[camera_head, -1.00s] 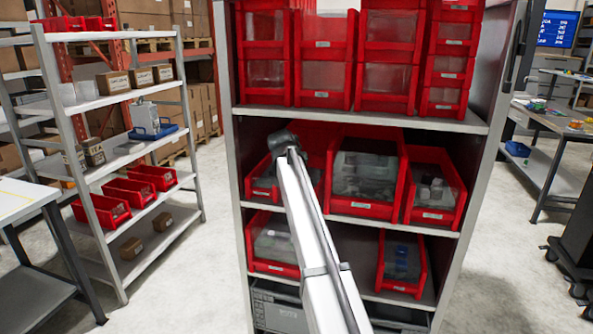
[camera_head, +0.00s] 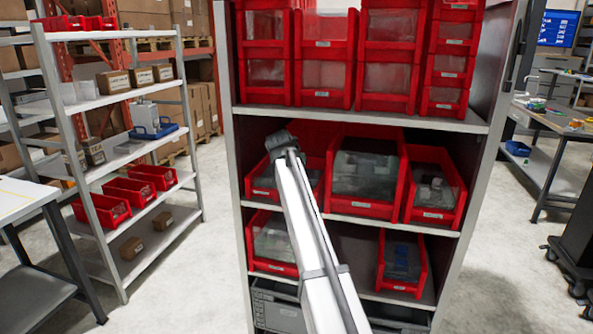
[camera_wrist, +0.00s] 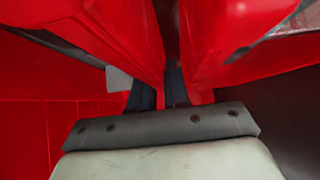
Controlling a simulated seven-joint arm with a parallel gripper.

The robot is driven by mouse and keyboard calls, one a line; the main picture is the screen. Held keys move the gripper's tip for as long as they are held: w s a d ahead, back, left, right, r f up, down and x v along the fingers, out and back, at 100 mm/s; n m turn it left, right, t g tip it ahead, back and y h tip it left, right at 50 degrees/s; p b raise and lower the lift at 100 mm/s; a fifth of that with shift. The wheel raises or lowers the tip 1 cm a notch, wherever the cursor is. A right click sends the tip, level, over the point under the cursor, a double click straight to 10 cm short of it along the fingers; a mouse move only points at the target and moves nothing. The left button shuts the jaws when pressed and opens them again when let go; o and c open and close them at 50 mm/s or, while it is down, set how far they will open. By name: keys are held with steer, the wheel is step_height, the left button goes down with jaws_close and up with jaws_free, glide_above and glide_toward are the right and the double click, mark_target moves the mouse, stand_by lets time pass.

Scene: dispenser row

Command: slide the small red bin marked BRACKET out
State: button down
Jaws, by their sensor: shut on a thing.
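Labels on the red bins are too small to read, so I cannot tell which one is marked BRACKET. A small red bin (camera_head: 261,184) sits at the left of the middle shelf, partly hidden by my arm. My gripper (camera_wrist: 157,82) shows in the wrist view with its two dark fingers close together. It is shut on the edge of a red bin (camera_wrist: 120,35), whose wall runs between the fingers. Another red surface (camera_wrist: 225,40) lies close on the right. In the head view the fingertips are hidden behind my arm's end.
A wide red bin (camera_head: 363,207) and a narrower one (camera_head: 432,215) share the middle shelf (camera_head: 338,222). Red bins (camera_head: 272,266) and (camera_head: 402,287) stand on the shelf below, with a gap between. Stacked red bins fill the shelf above. The rack's side posts flank the bay.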

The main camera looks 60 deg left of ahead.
steer(key=shift+s+d, duration=2.7)
steer(key=shift+d, duration=0.05)
steer(key=c, duration=1)
jaws_free()
steer(key=v, duration=1.3)
steer(key=shift+s+d+r, duration=0.2)
steer(key=shift+r, duration=0.05)
